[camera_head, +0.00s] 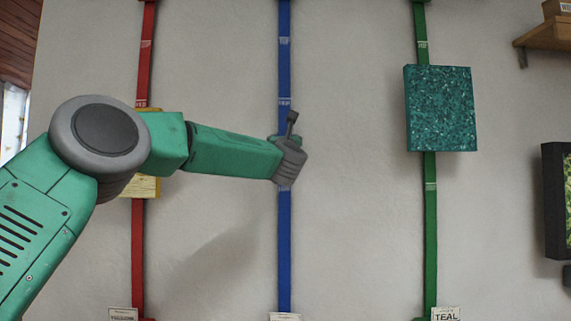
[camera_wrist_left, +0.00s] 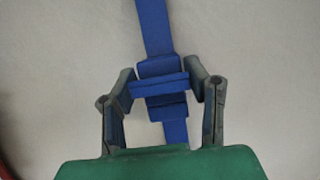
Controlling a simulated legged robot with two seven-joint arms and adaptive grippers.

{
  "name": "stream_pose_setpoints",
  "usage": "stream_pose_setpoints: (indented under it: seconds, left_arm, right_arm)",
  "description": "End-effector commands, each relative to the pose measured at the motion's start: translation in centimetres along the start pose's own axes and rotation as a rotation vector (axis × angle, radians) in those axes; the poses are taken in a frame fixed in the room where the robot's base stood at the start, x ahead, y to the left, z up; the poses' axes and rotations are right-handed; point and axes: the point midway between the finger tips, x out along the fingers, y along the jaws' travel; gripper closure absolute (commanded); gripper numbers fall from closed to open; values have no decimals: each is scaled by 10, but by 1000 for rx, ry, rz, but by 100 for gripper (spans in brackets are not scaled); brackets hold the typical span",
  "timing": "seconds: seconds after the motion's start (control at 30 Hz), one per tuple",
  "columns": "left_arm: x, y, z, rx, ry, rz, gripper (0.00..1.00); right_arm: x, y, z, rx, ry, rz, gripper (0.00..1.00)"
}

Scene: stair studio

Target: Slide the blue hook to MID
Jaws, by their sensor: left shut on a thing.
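The blue hook (camera_wrist_left: 160,88) sits on the blue rail (camera_head: 285,245), which runs top to bottom on the wall. In the left wrist view its blocky body and crossbar lie between the fingers of my left gripper (camera_wrist_left: 162,95), which is shut on it. In the head view my left gripper (camera_head: 288,150) covers most of the hook. It is between a pale label (camera_head: 284,102) above and another label (camera_head: 284,188) just below. A third label (camera_head: 284,41) is higher up. The lettering is too small to read surely. My right gripper is not in view.
A red rail (camera_head: 138,245) is at left, with a yellow panel (camera_head: 145,187) partly behind my arm. A green rail (camera_head: 430,230) at right carries a teal speckled panel (camera_head: 440,108). A wooden shelf (camera_head: 550,35) and a dark frame (camera_head: 553,200) are far right. Wall between rails is bare.

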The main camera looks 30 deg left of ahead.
Motion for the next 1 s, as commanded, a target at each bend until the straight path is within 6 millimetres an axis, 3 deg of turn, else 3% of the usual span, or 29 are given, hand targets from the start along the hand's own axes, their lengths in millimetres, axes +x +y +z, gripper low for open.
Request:
stream_pose_setpoints:
  seconds: [0.03, 0.17, 0.57, 0.6, 0.63, 0.67, 1.0]
  left_arm:
    - [8, 1, 28, -7, -13, 4, 100]
    - [16, 0, 48, -5, -12, 2, 100]
    - [17, 0, 50, -1, -8, 1, 100]
    - [17, 0, 50, -1, -8, 1, 51]
    - [17, 0, 50, -1, -7, 1, 41]
    - [17, 0, 50, -1, -7, 1, 36]
    - [16, 0, 50, -2, -7, 0, 36]
  right_arm:
    - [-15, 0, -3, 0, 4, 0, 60]
    - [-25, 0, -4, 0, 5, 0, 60]
    - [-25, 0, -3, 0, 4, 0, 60]
    - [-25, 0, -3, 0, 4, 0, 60]
    - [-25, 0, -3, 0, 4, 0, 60]
    - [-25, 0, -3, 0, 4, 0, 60]
    - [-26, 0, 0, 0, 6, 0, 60]
